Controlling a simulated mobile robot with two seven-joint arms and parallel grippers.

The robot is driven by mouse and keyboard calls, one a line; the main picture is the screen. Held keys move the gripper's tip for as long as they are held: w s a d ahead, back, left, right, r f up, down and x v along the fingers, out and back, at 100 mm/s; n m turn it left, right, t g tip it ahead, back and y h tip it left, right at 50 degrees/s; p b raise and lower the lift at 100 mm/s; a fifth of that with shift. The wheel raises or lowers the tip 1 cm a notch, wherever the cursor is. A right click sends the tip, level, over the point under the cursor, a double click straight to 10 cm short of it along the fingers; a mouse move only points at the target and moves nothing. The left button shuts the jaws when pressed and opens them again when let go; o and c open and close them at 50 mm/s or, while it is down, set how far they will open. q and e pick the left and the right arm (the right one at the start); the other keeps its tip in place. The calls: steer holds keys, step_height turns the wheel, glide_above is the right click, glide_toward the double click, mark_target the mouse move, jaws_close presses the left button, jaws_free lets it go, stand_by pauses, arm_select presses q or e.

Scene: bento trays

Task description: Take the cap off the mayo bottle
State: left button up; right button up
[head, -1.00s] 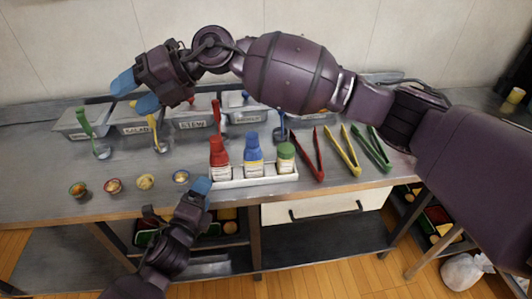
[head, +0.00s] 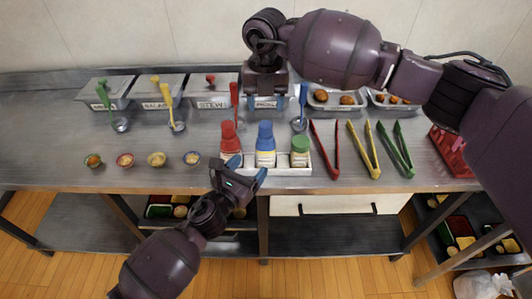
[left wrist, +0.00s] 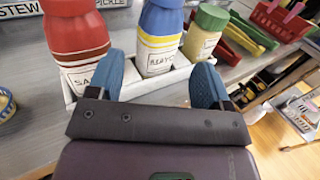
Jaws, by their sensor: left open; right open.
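The mayo bottle (head: 265,157) has a blue cap (head: 265,134) and stands upright in a white holder (head: 292,172), between a red bottle (head: 229,142) and a green-capped bottle (head: 300,146). In the left wrist view the mayo bottle (left wrist: 158,40) shows its label, with its cap mostly cut off at the top. My left gripper (head: 248,168) is open and empty at the front of the holder. Its blue fingertips (left wrist: 160,82) point toward the mayo bottle, apart from it.
Red (head: 325,150), yellow (head: 363,150) and green (head: 396,150) tongs lie right of the holder. Several small bowls (head: 157,160) line the front left. Ladles and labelled metal containers (head: 160,92) stand along the back. The counter's left end is clear.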

mark_target(261, 153)
arm_select(q)
steer(key=x, duration=0.9)
steer(key=shift+s, duration=0.1)
steer(key=c, duration=1.1)
steer(key=shift+o, duration=0.2)
arm_select(e)
steer(key=shift+w+r, duration=0.25)
steer(key=shift+r, duration=0.25)
steer(key=shift+d+r, duration=0.1)
steer(key=shift+d, duration=0.1)
steer(key=m, duration=0.2)
steer(key=f+m, duration=0.1)
steer(key=m, duration=0.2)
steer(key=shift+s+m, duration=0.15)
steer(key=shift+m, duration=0.15)
steer(key=m, duration=0.3)
steer(key=shift+s+a+f, duration=0.1)
steer(key=shift+a+f, duration=0.1)
steer(key=shift+a, duration=0.05)
steer(key=shift+f, duration=3.9)
steer(key=shift+c, duration=0.4)
